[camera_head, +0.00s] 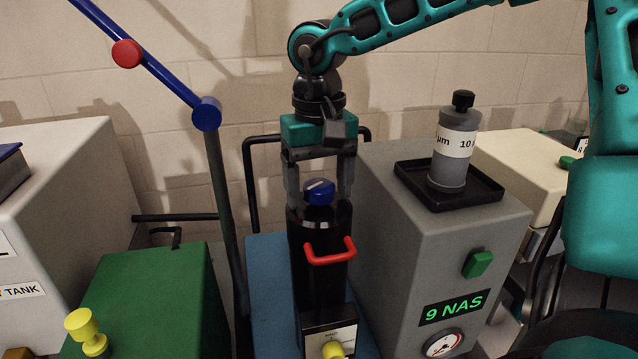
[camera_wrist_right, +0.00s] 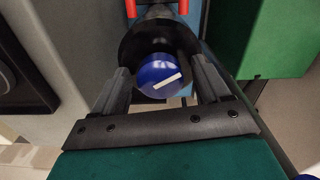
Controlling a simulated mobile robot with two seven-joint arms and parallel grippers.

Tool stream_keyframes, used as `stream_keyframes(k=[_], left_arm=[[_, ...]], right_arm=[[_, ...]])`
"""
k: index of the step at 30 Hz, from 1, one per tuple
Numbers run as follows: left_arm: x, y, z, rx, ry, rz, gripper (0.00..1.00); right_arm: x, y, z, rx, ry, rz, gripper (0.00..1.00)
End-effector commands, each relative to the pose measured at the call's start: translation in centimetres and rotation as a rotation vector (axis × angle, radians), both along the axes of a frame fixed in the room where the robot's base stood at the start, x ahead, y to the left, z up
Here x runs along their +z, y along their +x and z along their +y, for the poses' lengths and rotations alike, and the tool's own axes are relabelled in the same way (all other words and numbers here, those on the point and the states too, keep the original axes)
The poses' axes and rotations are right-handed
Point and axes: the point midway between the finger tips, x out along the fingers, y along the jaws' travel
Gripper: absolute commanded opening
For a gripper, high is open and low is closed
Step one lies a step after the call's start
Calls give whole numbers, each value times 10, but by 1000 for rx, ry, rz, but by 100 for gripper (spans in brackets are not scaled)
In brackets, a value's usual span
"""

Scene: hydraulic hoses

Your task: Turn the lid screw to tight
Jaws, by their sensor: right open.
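The lid screw (camera_head: 319,191) is a blue knob with a white line, on top of an upright black cylinder (camera_head: 318,275) with a red handle. In the right wrist view the blue knob (camera_wrist_right: 160,75) shows its white line running slantwise, higher at the right. My right gripper (camera_head: 319,195) points down over the cylinder, its fingers open on either side of the knob. In the right wrist view the fingers (camera_wrist_right: 172,82) stand to the left and right of the knob, with gaps visible. My left gripper is not in view.
A grey cabinet (camera_head: 400,250) with a "9 NAS" display stands close at right, with a black tray (camera_head: 490,194) and a grey bottle (camera_head: 455,145) on it. A green box (camera_head: 160,295) with a yellow knob (camera_head: 86,330) stands at left. A blue pole (camera_head: 140,60) rises left of my gripper.

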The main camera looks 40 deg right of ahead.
Motion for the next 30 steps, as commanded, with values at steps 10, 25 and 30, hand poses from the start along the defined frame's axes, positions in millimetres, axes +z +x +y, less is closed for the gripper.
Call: stream_keyframes(k=[10,25,30], left_arm=[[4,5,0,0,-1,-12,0],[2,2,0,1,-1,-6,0],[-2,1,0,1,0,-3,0]], right_arm=[[0,0,0,0,0,0,53],[1,0,0,-6,0,0,20],[0,0,0,-43,0,-1,20]])
